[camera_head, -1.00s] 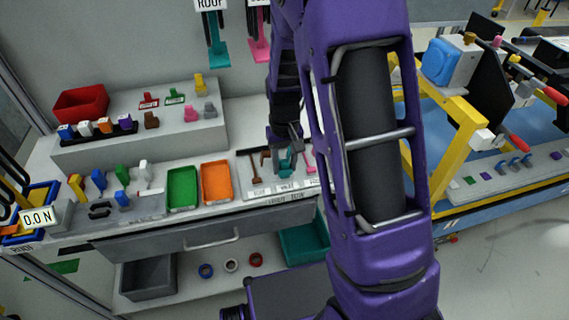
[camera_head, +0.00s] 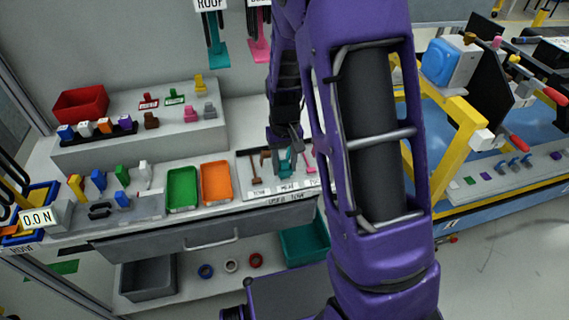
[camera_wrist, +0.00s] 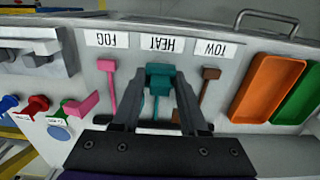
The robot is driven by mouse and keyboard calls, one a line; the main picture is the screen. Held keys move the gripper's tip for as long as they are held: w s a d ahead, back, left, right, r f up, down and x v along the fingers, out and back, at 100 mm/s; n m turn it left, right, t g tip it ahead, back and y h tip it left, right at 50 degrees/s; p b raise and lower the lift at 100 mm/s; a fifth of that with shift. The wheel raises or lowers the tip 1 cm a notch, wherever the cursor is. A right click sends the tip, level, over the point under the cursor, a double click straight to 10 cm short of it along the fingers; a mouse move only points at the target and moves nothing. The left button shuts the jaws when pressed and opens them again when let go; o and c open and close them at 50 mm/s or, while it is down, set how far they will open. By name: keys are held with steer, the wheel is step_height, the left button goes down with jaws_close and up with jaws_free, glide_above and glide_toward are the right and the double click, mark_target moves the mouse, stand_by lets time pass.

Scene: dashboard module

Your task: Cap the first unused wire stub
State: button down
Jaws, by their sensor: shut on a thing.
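My gripper (camera_wrist: 158,88) is shut on a teal tool (camera_wrist: 159,76) at the slot labelled HEAT in the wrist view. The tool's head is between the fingers, and its thin stem shows below the head. In the head view my gripper (camera_head: 286,152) is low over the labelled tray (camera_head: 262,193), with the teal tool (camera_head: 285,166) partly hidden by the fingers. I cannot tell whether the tool still touches the tray. No wire stub or cap can be picked out with certainty.
A pink tool (camera_wrist: 110,84) and a brown tool (camera_wrist: 208,88) lie on either side of the teal one. Orange (camera_head: 216,183) and green (camera_head: 183,187) trays sit left of the labelled tray. A yellow frame (camera_head: 470,135) stands at the right.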

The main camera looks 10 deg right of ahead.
mark_target(284, 161)
steer(key=shift+f+b, duration=0.7)
steer(key=shift+f, duration=0.2)
steer(key=shift+c, duration=1.8)
jaws_free()
step_height(284, 161, up, 18)
steer(key=p, duration=0.2)
steer(key=shift+f, duration=0.25)
